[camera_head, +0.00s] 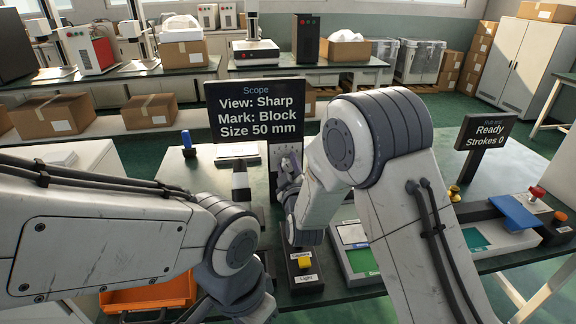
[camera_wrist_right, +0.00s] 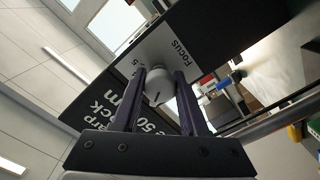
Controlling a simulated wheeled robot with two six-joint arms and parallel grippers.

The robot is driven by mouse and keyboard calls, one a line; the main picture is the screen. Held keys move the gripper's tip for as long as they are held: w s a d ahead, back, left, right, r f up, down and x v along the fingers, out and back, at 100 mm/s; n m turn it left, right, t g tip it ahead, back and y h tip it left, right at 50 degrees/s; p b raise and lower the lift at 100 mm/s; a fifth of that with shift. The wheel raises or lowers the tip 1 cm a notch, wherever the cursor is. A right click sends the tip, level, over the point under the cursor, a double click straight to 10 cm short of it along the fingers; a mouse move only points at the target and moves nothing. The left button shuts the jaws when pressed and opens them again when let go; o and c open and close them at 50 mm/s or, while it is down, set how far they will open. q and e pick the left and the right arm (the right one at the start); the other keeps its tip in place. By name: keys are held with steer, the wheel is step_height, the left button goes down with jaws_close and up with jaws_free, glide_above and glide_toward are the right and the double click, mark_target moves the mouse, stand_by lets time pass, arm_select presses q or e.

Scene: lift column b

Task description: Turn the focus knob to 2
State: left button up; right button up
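The focus knob (camera_wrist_right: 158,86) is a round white knob with a dark pointer line, on a pale plate lettered FOCUS (camera_wrist_right: 170,52). In the right wrist view my right gripper (camera_wrist_right: 162,78) has a finger on each side of the knob, and the knob fills the gap at the tips. In the head view this gripper (camera_head: 289,172) is at the scope's pale side panel (camera_head: 287,150), and my arm partly covers it. The scope sign (camera_head: 255,108) reads View: Sharp, Mark: Block, Size 50 mm. My left gripper is out of view.
A yellow button on a dark base labelled Light (camera_head: 304,263) stands in front of the scope. A tray with a green pad (camera_head: 361,261) lies to its right. A sign reading Ready, Strokes 0 (camera_head: 485,132) and a blue block (camera_head: 514,211) are at right. An orange bin (camera_head: 150,295) is at lower left.

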steer(key=o, duration=0.3)
steer(key=shift+a, duration=0.1)
steer(key=shift+s, duration=0.15)
steer(key=s+d+b, duration=0.1)
steer(key=s, duration=0.9)
steer(key=shift+d, duration=0.3)
steer(key=shift+a, duration=0.1)
